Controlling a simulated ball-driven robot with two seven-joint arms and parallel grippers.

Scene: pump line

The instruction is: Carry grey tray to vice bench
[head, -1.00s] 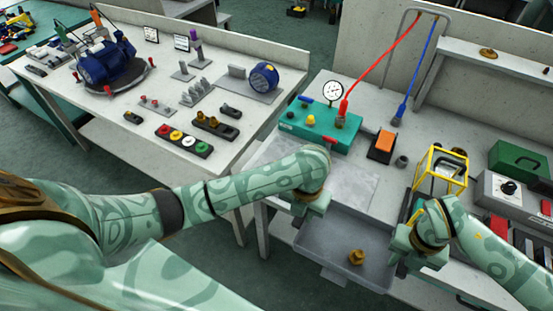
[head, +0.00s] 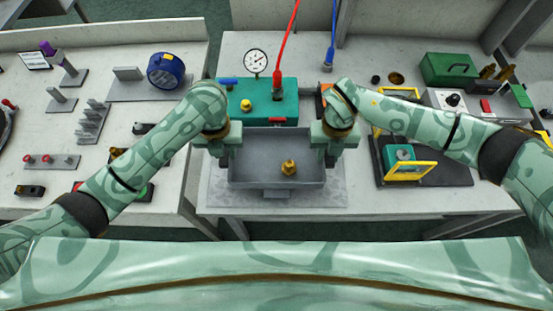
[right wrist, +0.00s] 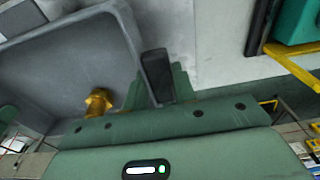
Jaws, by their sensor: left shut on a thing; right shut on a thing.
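The grey tray (head: 252,168) is level over a grey mat at the front of the bench (head: 380,203). I cannot tell whether it rests on the mat or hangs just above it. A brass fitting (head: 289,167) stands inside the tray. My left gripper (head: 222,152) is shut on the tray's left side. My right gripper (head: 328,152) is shut on its right side. The right wrist view shows the tray's wall (right wrist: 128,30) beside a dark finger, with the brass fitting (right wrist: 98,102) inside. I see no vice in these frames.
A teal box (head: 262,105) with a gauge (head: 256,61) and red and blue hoses stands behind the tray. A yellow-framed unit (head: 410,170) on a dark base stands to the right. The left bench (head: 110,120) holds several parts.

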